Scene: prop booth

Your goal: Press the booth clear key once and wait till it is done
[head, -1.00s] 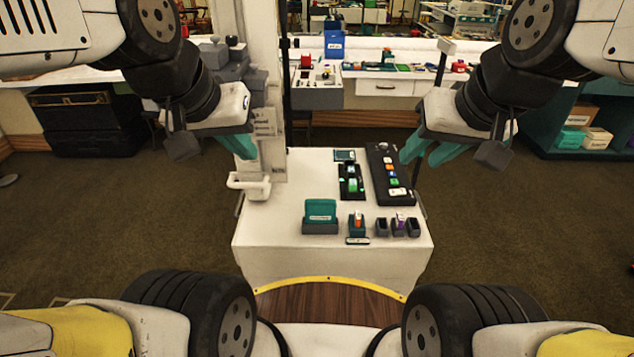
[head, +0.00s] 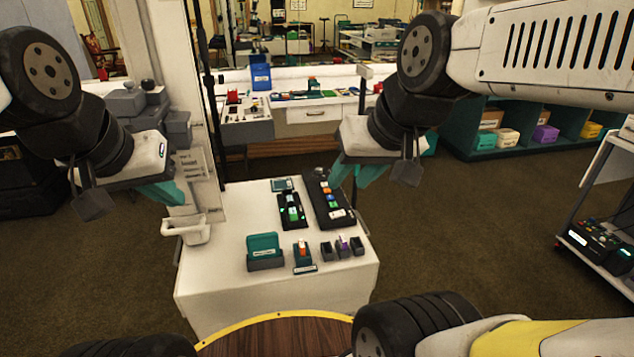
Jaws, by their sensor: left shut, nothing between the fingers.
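A black key strip (head: 322,190) with several coloured keys lies on the white cart top (head: 215,290). Its labels are too small to read, so I cannot tell which key is the booth clear key. My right gripper (head: 358,177) has teal fingers set apart, empty, and appears over the strip's right side, above the cart. My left gripper (head: 168,194) is shut and empty, at the cart's left side near the white post. Neither gripper visibly touches a key.
A black device with green lights (head: 291,212), a teal card holder (head: 264,250) and small dark holders (head: 343,247) stand on the cart. A white post (head: 170,70) rises at its left. A shelf rack (head: 515,135) and another cart (head: 612,215) are at the right.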

